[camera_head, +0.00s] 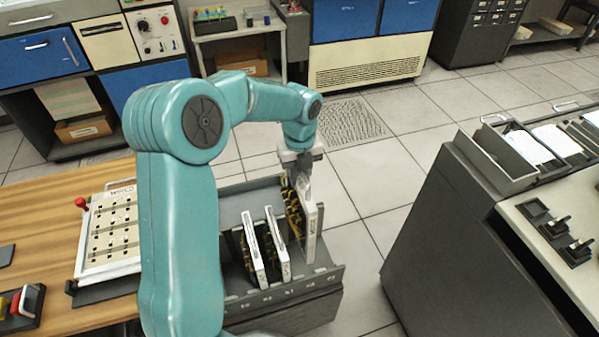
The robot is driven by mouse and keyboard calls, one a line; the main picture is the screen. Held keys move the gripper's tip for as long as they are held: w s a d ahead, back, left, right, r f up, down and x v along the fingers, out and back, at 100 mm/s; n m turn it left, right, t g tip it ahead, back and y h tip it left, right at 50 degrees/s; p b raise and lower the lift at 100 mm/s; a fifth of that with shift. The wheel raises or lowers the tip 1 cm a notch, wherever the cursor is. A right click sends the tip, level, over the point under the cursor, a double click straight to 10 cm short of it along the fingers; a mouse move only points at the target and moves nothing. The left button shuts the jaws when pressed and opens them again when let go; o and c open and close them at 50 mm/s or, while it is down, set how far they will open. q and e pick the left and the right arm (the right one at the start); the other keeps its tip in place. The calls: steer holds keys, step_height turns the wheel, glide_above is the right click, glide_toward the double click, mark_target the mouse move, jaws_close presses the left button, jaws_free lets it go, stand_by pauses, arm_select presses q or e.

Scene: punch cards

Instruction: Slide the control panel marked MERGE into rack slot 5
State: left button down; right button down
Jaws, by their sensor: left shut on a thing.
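My left gripper (301,163) reaches down from above and is shut on the top of a control panel (310,235). The panel is upright, with a pale front edge and dark and yellow wiring on its side. Its edge lettering is too small to read surely. It is at the right part of the grey rack (330,281), its lower end near the rack's front lip. I cannot tell whether it is seated in a slot. Two similar panels, a left one (252,252) and a middle one (277,247), stand in the rack. Slot marks on the lip are hard to read.
A wooden table (40,205) at left bears a pale plugboard (110,235) with a red knob and a small button box (20,305). A dark console (470,250) stands at right. Tiled floor lies between rack and console.

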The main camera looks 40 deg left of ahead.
mark_target(299, 179)
arm_select(q)
steer(key=shift+f+b, duration=1.2)
steer(key=shift+f, duration=0.8)
steer(key=shift+f+b, duration=2.3)
steer(key=shift+f, duration=1.25)
step_height(299, 179, down, 7)
steer(key=b, duration=0.4)
steer(key=shift+b, duration=0.3)
steer(key=shift+f+b, duration=0.85)
steer(key=shift+f, duration=0.35)
